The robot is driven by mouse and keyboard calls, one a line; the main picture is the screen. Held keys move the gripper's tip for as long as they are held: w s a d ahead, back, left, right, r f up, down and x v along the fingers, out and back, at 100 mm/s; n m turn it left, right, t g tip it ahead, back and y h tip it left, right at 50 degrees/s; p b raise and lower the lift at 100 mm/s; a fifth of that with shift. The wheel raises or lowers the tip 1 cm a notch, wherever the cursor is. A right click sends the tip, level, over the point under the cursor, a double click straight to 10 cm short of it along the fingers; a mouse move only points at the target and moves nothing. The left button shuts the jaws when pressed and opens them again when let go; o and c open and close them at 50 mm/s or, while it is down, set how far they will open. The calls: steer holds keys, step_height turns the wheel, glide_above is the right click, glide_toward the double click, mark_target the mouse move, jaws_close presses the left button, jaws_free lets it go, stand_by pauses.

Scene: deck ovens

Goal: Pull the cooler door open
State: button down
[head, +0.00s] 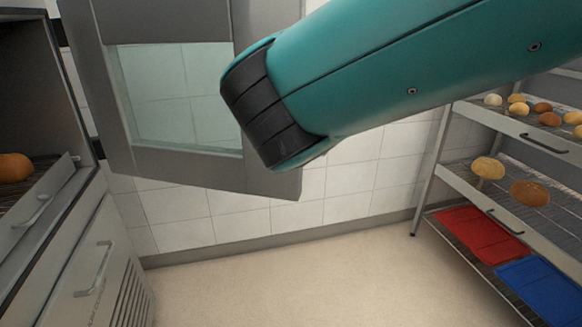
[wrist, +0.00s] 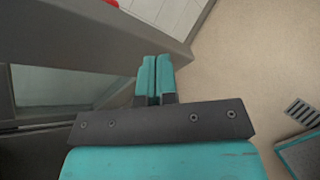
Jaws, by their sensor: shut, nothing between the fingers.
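The cooler door (head: 215,172) is a grey frame around a glass pane (head: 165,95). It stands swung out from the cabinet (head: 85,215) at the left, whose front is open and shows a wire shelf. My arm crosses in front of the door's right side and hides part of it and my gripper in the head view. In the wrist view my gripper (wrist: 155,68) is shut and empty, with its fingertips beside the grey door frame (wrist: 105,30). I cannot tell whether they touch it. The door's handle is not visible.
A rack (head: 485,190) at the right holds several bread rolls, a red tray (head: 480,235) and a blue tray (head: 540,285). A bun (head: 15,167) sits inside the cabinet. The floor (head: 300,280) between cabinet and rack is clear. A tiled wall (head: 350,180) stands behind.

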steer(key=s+a+f+n+t+h+b, duration=0.2)
steer(key=s+a+f+n+t+b, duration=0.1)
steer(key=a+n+t+b, duration=0.3)
steer(key=w+d+n+g+p, duration=0.1)
steer(key=w+p, duration=1.2)
steer(key=p, duration=2.5)
steer(key=shift+w+d+r, duration=0.15)
steer(key=shift+d, duration=0.25)
